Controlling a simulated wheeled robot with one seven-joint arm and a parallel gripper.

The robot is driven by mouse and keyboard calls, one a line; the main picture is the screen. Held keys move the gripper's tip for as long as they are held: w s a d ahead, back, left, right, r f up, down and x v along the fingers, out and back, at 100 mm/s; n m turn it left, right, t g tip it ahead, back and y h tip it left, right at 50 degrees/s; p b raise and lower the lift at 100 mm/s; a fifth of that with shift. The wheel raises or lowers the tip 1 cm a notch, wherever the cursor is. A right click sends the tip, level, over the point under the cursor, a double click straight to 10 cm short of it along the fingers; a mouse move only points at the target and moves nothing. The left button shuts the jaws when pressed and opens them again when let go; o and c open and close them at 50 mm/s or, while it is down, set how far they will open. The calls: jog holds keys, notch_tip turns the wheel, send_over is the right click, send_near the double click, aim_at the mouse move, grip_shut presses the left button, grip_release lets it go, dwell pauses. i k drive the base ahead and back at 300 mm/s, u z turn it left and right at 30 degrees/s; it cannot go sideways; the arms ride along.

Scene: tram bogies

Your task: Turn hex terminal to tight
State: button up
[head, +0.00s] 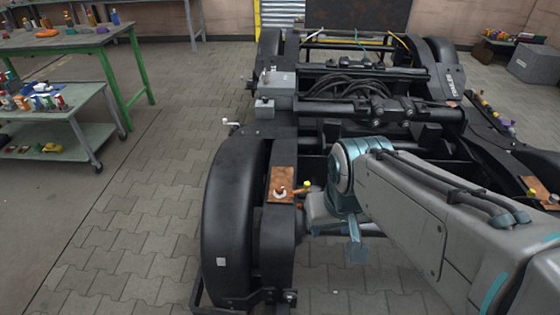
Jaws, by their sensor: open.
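A copper-coloured plate (282,176) lies on top of the black bogie frame, just left of my wrist. A small hex terminal (280,191) stands on this plate, with a short orange piece with a yellow end beside it. My gripper (309,208) is close to the right of the plate, below my teal wrist joint. It looks empty and apart from the terminal, though its fingertips are small and partly hidden. A second copper-coloured plate (538,187) with a yellow-topped fitting lies at the right edge, partly behind my arm.
The black bogie (340,110) with wheels, hoses and cross tubes fills the middle. A green-legged bench (70,40) and a trolley (60,118) stand left. The paved floor between is clear.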

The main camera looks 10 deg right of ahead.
aim_at(279, 191)
jog(key=z, duration=0.05)
jog(key=k, duration=1.05)
jog(key=u, duration=0.8)
jog(key=i, duration=1.4)
jog(key=z, duration=0.6)
